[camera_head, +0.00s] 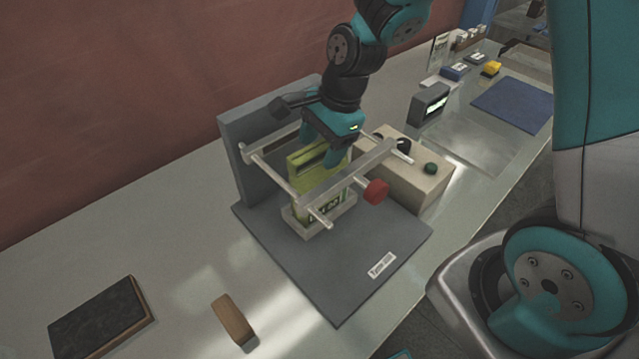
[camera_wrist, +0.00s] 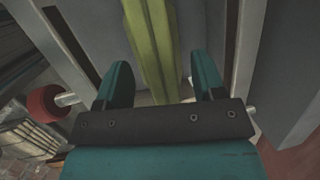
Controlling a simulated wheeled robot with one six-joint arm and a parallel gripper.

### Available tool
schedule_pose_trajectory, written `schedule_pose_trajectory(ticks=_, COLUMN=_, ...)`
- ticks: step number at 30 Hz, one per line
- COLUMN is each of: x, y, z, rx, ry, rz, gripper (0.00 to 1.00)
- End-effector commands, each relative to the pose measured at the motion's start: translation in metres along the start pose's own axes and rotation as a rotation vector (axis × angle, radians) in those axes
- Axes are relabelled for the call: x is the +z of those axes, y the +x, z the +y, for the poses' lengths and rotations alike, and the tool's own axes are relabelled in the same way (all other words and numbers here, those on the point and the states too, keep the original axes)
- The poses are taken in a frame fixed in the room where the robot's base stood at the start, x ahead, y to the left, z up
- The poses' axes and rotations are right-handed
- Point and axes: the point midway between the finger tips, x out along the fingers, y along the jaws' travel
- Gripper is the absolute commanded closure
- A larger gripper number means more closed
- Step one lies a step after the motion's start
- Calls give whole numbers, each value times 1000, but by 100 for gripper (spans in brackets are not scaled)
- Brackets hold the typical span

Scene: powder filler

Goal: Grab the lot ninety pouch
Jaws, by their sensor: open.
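The lot ninety pouch (camera_head: 328,208) is yellow-green and stands upright in a pale holder (camera_head: 305,226) on the grey base plate of the filler. Its printed label is partly hidden by the frame bars. My gripper (camera_head: 326,150) is above and at the pouch's upper part, pointing down. In the wrist view the pouch (camera_wrist: 152,50) stands between the two teal fingers of my gripper (camera_wrist: 160,85), with a gap visible on each side. The fingers are open.
Metal bars with a red knob (camera_head: 376,191) surround the pouch closely. A grey upright plate (camera_head: 235,150) stands behind. A beige box with a green button (camera_head: 430,168) is at the right. A wooden block (camera_head: 233,320) and a dark board (camera_head: 98,318) lie in front left.

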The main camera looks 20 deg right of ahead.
Motion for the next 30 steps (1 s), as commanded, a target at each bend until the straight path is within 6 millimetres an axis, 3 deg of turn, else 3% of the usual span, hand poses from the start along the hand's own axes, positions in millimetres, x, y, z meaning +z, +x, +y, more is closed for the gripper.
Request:
schedule_pose_trajectory(ticks=20, x=-1, y=4, z=1, rx=0, ry=0, rz=0, gripper=37)
schedule_pose_trajectory(ticks=28, x=-1, y=4, z=1, rx=0, ry=0, rz=0, gripper=99)
schedule_pose_trajectory(ticks=30, x=-1, y=4, z=1, rx=0, ry=0, rz=0, gripper=100)
